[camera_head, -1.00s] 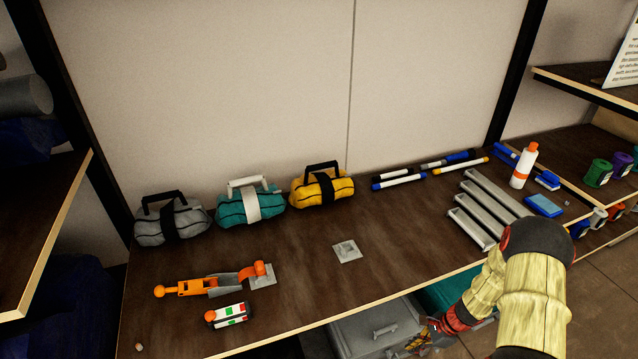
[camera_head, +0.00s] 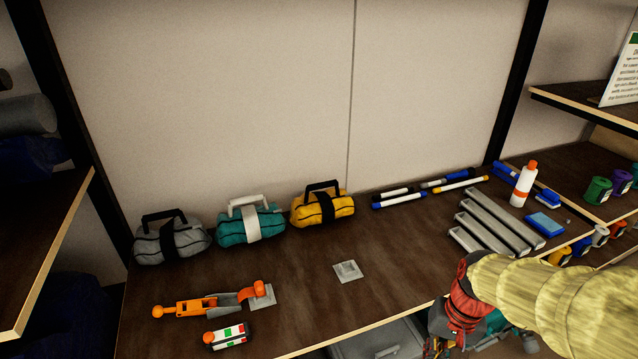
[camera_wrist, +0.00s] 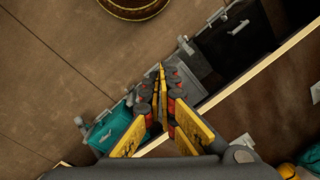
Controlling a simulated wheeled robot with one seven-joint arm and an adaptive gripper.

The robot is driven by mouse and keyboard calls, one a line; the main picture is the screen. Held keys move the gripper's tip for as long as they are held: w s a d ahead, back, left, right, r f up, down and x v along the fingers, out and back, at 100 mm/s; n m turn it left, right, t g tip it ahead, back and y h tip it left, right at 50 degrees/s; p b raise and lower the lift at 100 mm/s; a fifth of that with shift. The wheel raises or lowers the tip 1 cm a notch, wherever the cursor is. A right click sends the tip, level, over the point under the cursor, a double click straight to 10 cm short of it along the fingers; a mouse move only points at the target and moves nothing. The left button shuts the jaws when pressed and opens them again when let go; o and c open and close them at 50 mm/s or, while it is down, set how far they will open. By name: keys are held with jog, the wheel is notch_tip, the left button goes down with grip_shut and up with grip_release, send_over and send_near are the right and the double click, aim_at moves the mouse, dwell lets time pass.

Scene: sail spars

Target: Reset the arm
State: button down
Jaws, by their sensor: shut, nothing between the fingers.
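My arm (camera_head: 550,300) reaches in from the lower right in the head view. Its dark wrist with red cables is near the table's front edge, and the fingertips are cut off or hard to make out there. In the wrist view my gripper (camera_wrist: 161,72) points downward with its yellow-sided fingers meeting at the tips. It is shut and empty. It hangs beside the front edge of the table, over the grey and teal boxes below, and touches nothing that I can see.
On the dark table (camera_head: 290,285) lie three bags, grey (camera_head: 171,240), teal (camera_head: 250,222) and yellow (camera_head: 323,206), an orange clamp-like tool (camera_head: 205,303), a small plate (camera_head: 347,271), grey trays (camera_head: 490,225), pens and a white bottle (camera_head: 522,184). A grey box (camera_head: 385,343) stands underneath.

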jog(key=s+a+r+n+t, duration=0.1)
jog(key=s+a+r+t, duration=0.1)
jog(key=r, duration=0.5)
jog(key=s+a+r+n+t+h, duration=0.1)
jog(key=s+a+r+n+t, duration=0.1)
jog(key=r, duration=0.6)
jog(key=s+t, duration=0.1)
jog(key=s, duration=0.1)
jog(key=shift+s+a+n+t, duration=0.3)
jog(key=shift+s+a, duration=0.05)
jog(key=shift+a, duration=0.05)
